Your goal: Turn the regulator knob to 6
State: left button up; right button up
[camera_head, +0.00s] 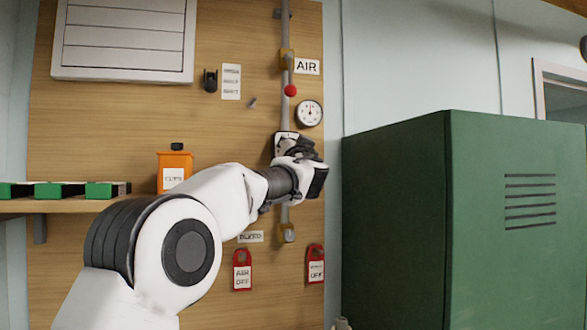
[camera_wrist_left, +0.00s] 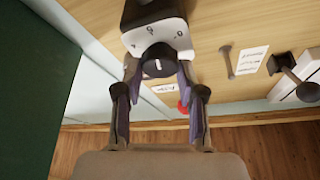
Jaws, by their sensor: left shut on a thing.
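The regulator (camera_head: 284,143) is a white housing on the grey vertical pipe, mostly hidden behind my left gripper (camera_head: 306,176) in the head view. In the left wrist view its pale dial face (camera_wrist_left: 160,36) bears dark digits, too small to read surely. The dark round knob (camera_wrist_left: 157,55) has a short white pointer line, roughly upright in that picture. My left gripper (camera_wrist_left: 158,73) is shut on the knob, one finger on each side. Which digit the line marks is unclear. The round pressure gauge (camera_head: 309,112) hangs right of the pipe. My right gripper is not in view.
A red ball (camera_head: 290,90) sits on the pipe above the regulator. Red AIR OFF tags (camera_head: 242,272) hang below. A large green cabinet (camera_head: 400,230) stands close on the right.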

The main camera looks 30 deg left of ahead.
pick_arm(q)
jog(key=shift+a+f+m+b, duration=0.1)
jog(key=shift+f+m+b, duration=0.3)
jog(key=shift+m+b, duration=0.2)
jog(key=shift+s+r+m+h+p, duration=0.15)
jog(key=shift+m+h+p, duration=0.65)
jog(key=shift+m, duration=1)
jog(key=shift+w+r+m+h+p, duration=0.1)
jog(key=shift+r+m+h+p, duration=0.15)
jog(key=shift+m+h+p, duration=1.05)
jog(key=shift+s+r+m+h, duration=0.15)
jog(key=shift+m+h, duration=0.25)
jog(key=shift+m, duration=1.9)
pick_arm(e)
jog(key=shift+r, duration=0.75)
pick_arm(q)
jog(key=shift+w, duration=0.1)
